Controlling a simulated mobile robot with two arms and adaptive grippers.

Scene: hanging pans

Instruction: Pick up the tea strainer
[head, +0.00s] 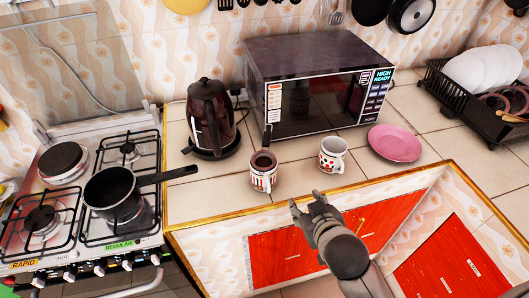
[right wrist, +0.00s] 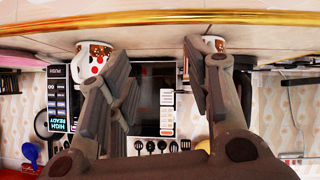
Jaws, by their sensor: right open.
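My left gripper is out of view.
A microwave (head: 310,100) stands behind the mugs, a kettle (head: 212,120) to their left and a pink plate (head: 394,143) to their right. A pan (head: 113,187) sits on the stove. A dish rack (head: 465,105) stands far right. Bare counter lies between plate and rack.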

